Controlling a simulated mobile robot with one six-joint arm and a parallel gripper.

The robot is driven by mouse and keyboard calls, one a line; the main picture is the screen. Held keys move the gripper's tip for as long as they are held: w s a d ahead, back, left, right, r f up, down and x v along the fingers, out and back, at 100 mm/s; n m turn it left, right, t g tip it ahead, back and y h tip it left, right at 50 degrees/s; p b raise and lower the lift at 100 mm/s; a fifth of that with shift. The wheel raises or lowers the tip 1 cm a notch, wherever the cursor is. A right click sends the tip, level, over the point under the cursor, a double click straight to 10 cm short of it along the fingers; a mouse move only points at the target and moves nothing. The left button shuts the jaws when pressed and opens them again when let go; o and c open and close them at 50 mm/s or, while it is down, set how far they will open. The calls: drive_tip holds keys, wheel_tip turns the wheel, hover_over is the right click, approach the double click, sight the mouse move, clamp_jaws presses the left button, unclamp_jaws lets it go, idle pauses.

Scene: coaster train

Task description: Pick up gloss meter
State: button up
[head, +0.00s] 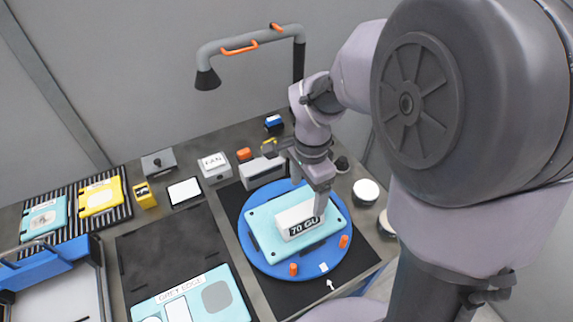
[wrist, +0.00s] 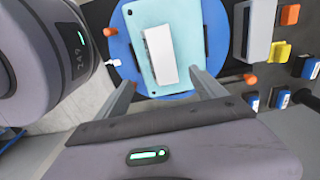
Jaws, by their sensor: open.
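The gloss meter (head: 297,216) is a white block with a dark "70 GU" display on its front. It lies on a light teal panel (head: 262,232) on a round blue turntable (head: 245,215). In the wrist view the gloss meter (wrist: 161,55) is a pale oblong, slightly tilted, beyond the gap between my fingers. My gripper (head: 309,190) is open above it, and one finger hides part of its right side in the head view. The wrist view shows both fingers of my gripper (wrist: 165,88) apart with nothing between them. I cannot tell the exact height gap.
Orange pegs (head: 293,269) stand around the turntable. A grey block (head: 262,171) and a white box marked FAN (head: 214,166) sit behind it. A lamp with a grey curved arm (head: 222,48) rises at the back. Another teal panel (head: 218,296) lies at front left. Round white-topped pots (head: 366,191) stand right.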

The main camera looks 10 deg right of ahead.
sight(303, 213)
drive_tip(key=f+b, duration=0.2)
drive_tip(key=f, duration=0.4)
drive_tip(key=f+b, duration=0.1)
drive_tip(key=f, duration=0.4)
drive_tip(key=shift+w+a+f+b, duration=0.15)
drive_tip(key=shift+a+f+b, duration=0.05)
drive_tip(key=shift+f+b, duration=0.2)
drive_tip(key=shift+r, duration=0.15)
drive_tip(key=shift+c, duration=0.2)
clamp_jaws()
